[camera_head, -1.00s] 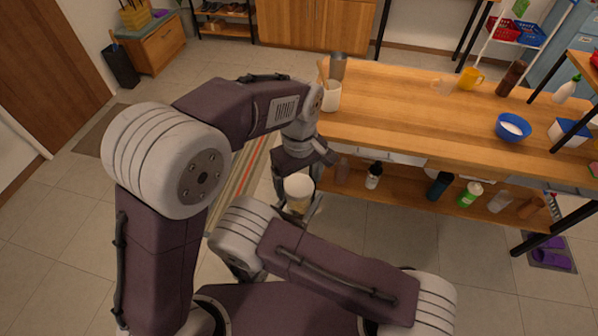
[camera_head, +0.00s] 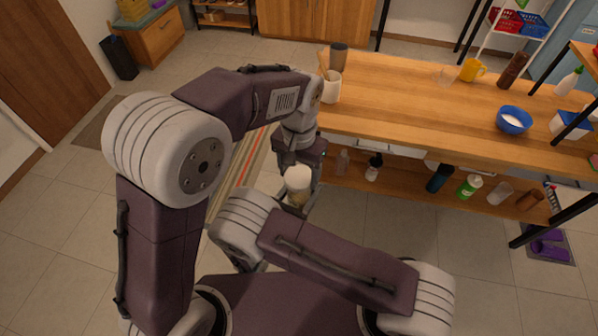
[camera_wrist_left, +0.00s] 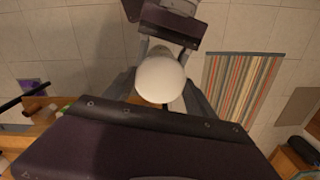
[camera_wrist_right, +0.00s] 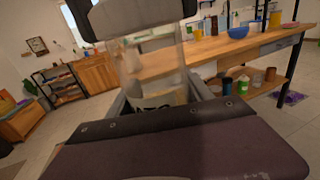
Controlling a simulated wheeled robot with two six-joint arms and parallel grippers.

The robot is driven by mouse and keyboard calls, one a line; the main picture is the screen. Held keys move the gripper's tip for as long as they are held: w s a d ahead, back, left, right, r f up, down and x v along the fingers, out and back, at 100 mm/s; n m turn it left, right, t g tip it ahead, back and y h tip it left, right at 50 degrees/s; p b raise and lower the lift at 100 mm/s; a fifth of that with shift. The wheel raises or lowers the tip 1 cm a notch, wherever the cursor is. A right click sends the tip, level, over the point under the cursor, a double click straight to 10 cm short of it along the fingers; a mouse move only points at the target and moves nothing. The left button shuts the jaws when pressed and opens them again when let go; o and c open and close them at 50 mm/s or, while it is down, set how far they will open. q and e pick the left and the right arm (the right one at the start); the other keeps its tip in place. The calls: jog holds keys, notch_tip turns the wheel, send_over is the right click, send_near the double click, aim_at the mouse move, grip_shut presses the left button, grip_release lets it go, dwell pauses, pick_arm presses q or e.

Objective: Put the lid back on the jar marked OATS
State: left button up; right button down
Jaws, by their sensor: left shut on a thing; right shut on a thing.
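A clear jar (camera_head: 296,198) with pale contents is upright in front of me, left of the table. My right gripper (camera_wrist_right: 160,95) is shut around it; in the right wrist view the jar (camera_wrist_right: 152,70) carries a dark-lettered label, only partly readable. My left gripper (camera_head: 300,166) is above it, shut on the round white lid (camera_wrist_left: 161,80). In the head view the lid (camera_head: 298,176) is at the jar's top; I cannot tell whether it is seated or just above the rim. My right gripper's fingers are mostly hidden in the head view.
A striped rug (camera_head: 238,185) lies on open floor to the left.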

pick_arm(q)
jog(key=m, duration=0.6)
jog(key=o, duration=1.6)
notch_tip(320, 180, up, 12)
jog(key=a+f+n, duration=0.7)
jog(key=a+f, duration=0.5)
jog(key=a, duration=0.1)
jog(key=s+a+f+n, duration=0.1)
jog(key=s+a+f, duration=0.1)
jog(key=s, duration=0.1)
jog(key=s+a+f+n, duration=0.2)
jog(key=a, duration=0.1)
jog(key=s+a+f+n+t, duration=0.1)
jog(key=s+a+f+n, duration=0.1)
jog(key=s, duration=0.1)
jog(key=shift+s+a+f, duration=0.25)
jog(key=shift+s+f, duration=0.1)
jog(key=shift+f, duration=0.05)
